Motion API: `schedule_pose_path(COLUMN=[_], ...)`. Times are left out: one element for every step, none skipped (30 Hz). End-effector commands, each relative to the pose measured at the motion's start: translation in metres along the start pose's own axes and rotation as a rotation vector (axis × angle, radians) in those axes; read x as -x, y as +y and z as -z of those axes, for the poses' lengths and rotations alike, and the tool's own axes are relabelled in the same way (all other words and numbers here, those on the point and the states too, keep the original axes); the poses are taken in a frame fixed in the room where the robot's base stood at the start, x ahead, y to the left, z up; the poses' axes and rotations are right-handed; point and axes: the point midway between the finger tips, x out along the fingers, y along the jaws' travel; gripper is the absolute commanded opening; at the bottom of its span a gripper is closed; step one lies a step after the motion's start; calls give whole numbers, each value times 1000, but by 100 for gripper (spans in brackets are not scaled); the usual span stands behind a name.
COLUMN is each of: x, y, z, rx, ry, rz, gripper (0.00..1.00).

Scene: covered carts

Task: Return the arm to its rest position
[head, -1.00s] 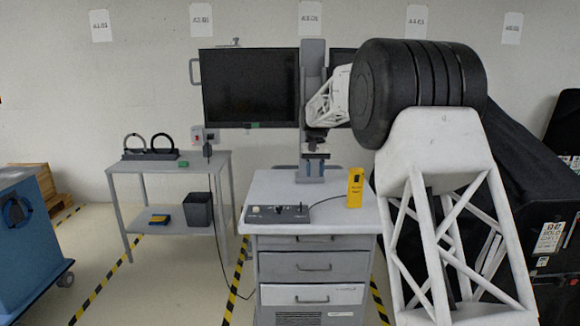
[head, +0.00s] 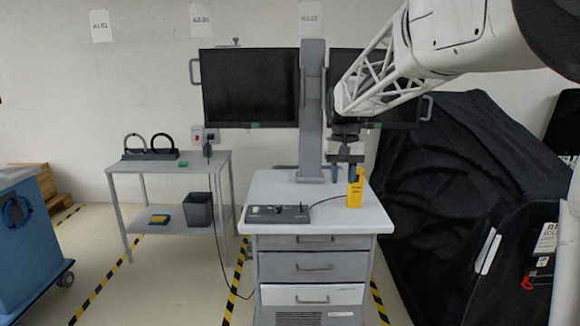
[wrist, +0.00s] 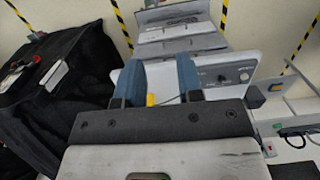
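My gripper (head: 344,174) hangs fingers-down from my white lattice arm, over the back right of the grey drawer cart (head: 310,217). In the head view it appears just above and behind the yellow handheld box (head: 354,190), in front of the monitor post. In the wrist view its two blue fingers (wrist: 158,78) stand well apart. No held object shows between them. A small yellow patch shows past the gripper's dark edge between the fingers. My upper arm runs out of the head view at the top right.
A control box (head: 277,214) with a cable lies on the cart. Two dark monitors (head: 250,88) stand behind it. A black-covered cart (head: 450,190) fills the right. A side table (head: 185,163) with black rings and a blue cart (head: 30,240) stand left, with open floor between.

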Motion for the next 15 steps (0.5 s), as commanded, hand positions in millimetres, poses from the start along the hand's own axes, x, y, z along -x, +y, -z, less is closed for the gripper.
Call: schedule_pose_path(x=[1,1,1,1,0,0,-1,-2,-2,-4,-4,-6,-6,-8,-10], y=[3,4,6,7,8,10,11,12,14,15,16,18,19,20,22], z=[-14,-21,-30,-38,-45,-55,-61,-69,-78,-86,-93,-102,-109,-117,-126], rx=[-1,-1,-1,-1,-1,-2,-2,-2,-2,-3,-3,-3,-4,-4,-4], ry=[9,14,22,28,33,40,46,51,59,63,70,77,83,88,95], rz=[0,0,0,0,0,-1,-1,-1,-1,-1,-1,-2,-2,-2,-2], gripper=[34,34,34,34,34,34,34,34,34,34,34,34,34,34,34])
